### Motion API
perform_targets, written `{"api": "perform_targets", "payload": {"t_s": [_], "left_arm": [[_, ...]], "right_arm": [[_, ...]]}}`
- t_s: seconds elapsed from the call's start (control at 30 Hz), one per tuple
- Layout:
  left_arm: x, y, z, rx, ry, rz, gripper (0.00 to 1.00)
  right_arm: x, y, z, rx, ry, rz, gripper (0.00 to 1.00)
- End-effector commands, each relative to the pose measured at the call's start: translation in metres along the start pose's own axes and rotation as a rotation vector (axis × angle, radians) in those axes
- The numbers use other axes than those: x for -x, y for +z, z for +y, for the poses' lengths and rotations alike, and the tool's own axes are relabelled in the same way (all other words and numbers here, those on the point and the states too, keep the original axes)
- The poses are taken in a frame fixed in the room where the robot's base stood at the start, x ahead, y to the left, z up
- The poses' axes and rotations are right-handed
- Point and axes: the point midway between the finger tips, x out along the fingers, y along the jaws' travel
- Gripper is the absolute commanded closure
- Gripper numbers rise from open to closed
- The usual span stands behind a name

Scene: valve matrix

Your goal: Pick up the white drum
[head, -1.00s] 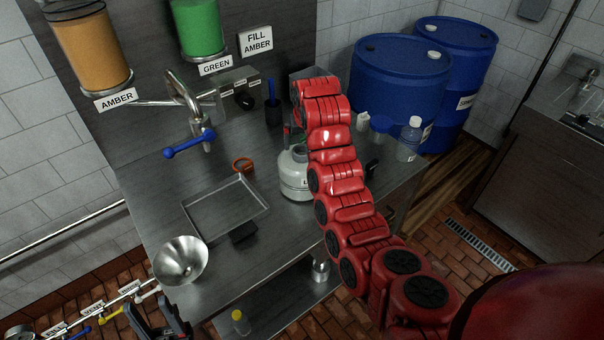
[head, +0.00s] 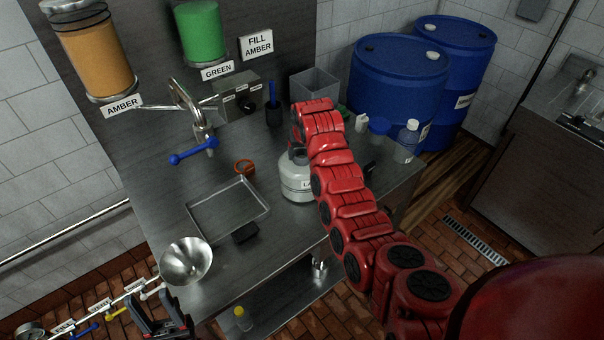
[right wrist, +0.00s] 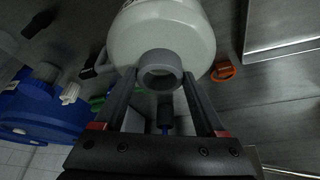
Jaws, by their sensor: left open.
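The white drum (head: 294,185) is a small squat white container with a grey neck and a label, upright on the steel table, partly hidden behind my right arm in the head view. In the right wrist view the white drum (right wrist: 165,28) fills the top, its grey neck facing my right gripper (right wrist: 160,78). That gripper is open, with one finger on each side of the neck. Whether either finger touches it I cannot tell. In the head view the right gripper is mostly hidden behind its arm. My left gripper (head: 163,328) is open and empty at the lower left.
A shallow tray (head: 205,229), a metal bowl (head: 187,262) and an orange ring-like item (head: 244,166) lie to the left on the table. A clear bottle (head: 405,142) stands right, before blue barrels (head: 400,85).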

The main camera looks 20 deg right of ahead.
Motion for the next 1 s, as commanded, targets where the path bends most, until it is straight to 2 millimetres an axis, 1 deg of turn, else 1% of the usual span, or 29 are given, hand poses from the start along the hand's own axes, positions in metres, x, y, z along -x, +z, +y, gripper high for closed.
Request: {"api": "perform_targets", "payload": {"t_s": [0.03,0.17,0.2,0.27,0.3,0.33,0.37,0.77,1.0], "left_arm": [[0.0,0.0,0.0,0.0,0.0,0.0,0.5],[0.0,0.0,0.0,0.0,0.0,0.0,0.5],[0.0,0.0,0.0,0.0,0.0,0.0,0.5],[0.0,0.0,0.0,0.0,0.0,0.0,0.5],[0.0,0.0,0.0,0.0,0.0,0.0,0.5],[0.0,0.0,0.0,0.0,0.0,0.0,0.5],[0.0,0.0,0.0,0.0,0.0,0.0,0.5],[0.001,0.0,0.0,0.0,0.0,0.0,0.5],[0.013,0.002,0.001,0.0,0.0,0.0,0.5]], "right_arm": [[0.0,0.0,0.0,0.0,0.0,0.0,0.43],[0.0,0.0,0.0,0.0,0.0,0.0,0.67],[0.0,0.0,0.0,0.0,0.0,0.0,0.74],[0.0,0.0,0.0,0.0,0.0,0.0,0.85],[0.0,0.0,0.0,0.0,0.0,0.0,0.92],[0.0,0.0,0.0,0.0,0.0,0.0,0.97],[0.0,0.0,0.0,0.0,0.0,0.0,1.0],[0.001,-0.001,0.0,0.0,0.0,0.001,1.0],[0.009,-0.004,0.0,0.0,0.0,0.002,1.0]]}}
